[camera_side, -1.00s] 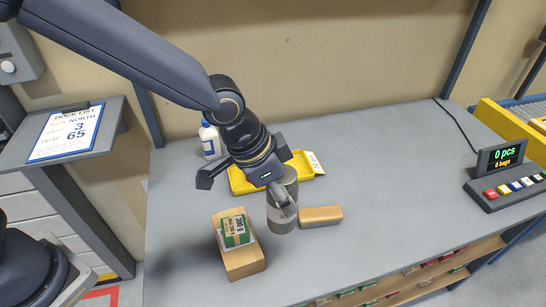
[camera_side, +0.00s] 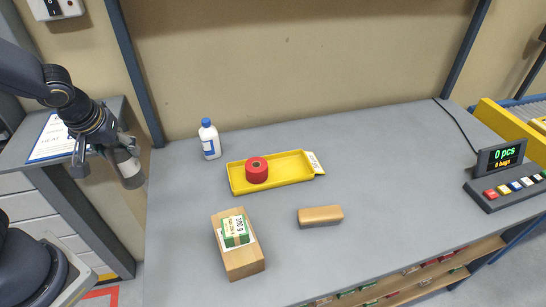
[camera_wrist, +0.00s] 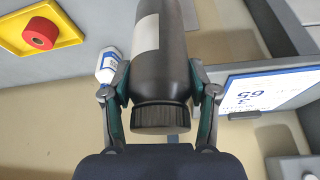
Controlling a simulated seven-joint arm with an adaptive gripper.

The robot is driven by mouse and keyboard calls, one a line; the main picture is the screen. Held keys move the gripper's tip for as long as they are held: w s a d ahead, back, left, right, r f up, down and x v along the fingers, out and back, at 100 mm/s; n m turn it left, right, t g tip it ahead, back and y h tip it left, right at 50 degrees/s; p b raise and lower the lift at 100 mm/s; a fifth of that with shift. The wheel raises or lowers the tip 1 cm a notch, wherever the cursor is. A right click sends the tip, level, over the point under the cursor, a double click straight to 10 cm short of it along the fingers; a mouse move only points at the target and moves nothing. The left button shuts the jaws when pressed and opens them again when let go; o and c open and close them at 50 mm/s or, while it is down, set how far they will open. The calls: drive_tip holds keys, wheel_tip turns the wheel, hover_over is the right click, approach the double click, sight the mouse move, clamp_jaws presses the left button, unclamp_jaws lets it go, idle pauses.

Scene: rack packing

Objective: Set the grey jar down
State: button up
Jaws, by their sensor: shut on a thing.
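The grey jar (camera_side: 129,168) is held in my gripper (camera_side: 100,150), at the left in the side view, beyond the left edge of the grey table and close to the side stand. It hangs tilted in the air, clear of the tabletop. In the wrist view the jar (camera_wrist: 162,60) is dark grey with a pale label and a ribbed black lid. The fingers of my gripper (camera_wrist: 160,95) close on both its sides near the lid.
On the grey table (camera_side: 380,190) are a white bottle with a blue cap (camera_side: 210,140), a yellow tray (camera_side: 290,170) holding a red roll (camera_side: 257,170), a wooden block with a green-labelled packet (camera_side: 237,243) and a tan block (camera_side: 320,216). A counter console (camera_side: 505,180) stands right. The table's middle right is clear.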

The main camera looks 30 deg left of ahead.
drive_tip(key=w+a+f, duration=0.2)
drive_tip(key=w+f, duration=1)
drive_tip(key=w, duration=0.1)
drive_tip(key=shift+w+a+f, duration=0.2)
drive_tip(key=shift+a+f, duration=0.15)
drive_tip(key=shift+a, duration=0.05)
drive_tip(key=shift+f, duration=0.1)
drive_tip(key=o, duration=1.5)
drive_tip(key=shift+c, duration=0.2)
